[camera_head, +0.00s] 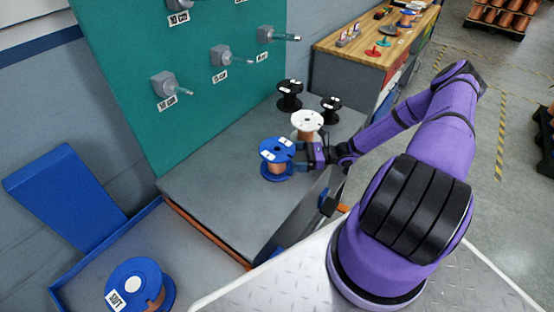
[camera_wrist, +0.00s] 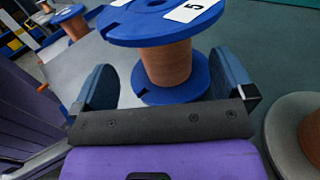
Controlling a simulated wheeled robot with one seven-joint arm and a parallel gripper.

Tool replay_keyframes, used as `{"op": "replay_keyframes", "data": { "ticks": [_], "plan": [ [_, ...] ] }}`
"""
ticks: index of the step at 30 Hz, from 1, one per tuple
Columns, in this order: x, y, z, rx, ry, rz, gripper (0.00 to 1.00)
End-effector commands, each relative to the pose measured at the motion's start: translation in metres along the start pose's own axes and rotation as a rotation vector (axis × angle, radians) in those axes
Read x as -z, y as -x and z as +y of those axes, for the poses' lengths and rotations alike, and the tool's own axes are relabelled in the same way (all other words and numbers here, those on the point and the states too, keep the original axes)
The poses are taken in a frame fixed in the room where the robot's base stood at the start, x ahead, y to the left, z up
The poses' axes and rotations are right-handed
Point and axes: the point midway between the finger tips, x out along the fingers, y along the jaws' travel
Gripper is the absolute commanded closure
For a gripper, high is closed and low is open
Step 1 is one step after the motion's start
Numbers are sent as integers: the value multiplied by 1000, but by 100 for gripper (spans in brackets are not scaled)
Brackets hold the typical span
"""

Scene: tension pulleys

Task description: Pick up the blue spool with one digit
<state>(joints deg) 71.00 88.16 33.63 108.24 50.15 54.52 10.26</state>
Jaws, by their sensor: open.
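A blue spool (camera_head: 277,158) wound with copper-coloured wire stands upright on the grey bench top. In the wrist view this blue spool (camera_wrist: 166,62) shows one white label with a single digit that looks like 5; its upper edge is cut off. My gripper (camera_head: 299,159) is at the spool's right side in the head view. In the wrist view my gripper (camera_wrist: 165,82) is open, with one blue-grey finger on each side of the spool's wound core. I cannot tell whether either finger touches it.
A white spool (camera_head: 307,122) stands close behind, with black spools (camera_head: 290,93) (camera_head: 330,108) further back. Another blue spool (camera_head: 139,288) lies in the blue-edged tray at lower left. A green board (camera_head: 160,60) with pegs rises behind the bench. The bench front-left is clear.

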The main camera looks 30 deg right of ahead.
Motion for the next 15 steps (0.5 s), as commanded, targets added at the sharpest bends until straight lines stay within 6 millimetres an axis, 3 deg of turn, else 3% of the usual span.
{"op": "replay_keyframes", "data": {
  "ticks": [15],
  "plan": [
    [3,-44,-3,-2,-1,0,0]
  ]
}}
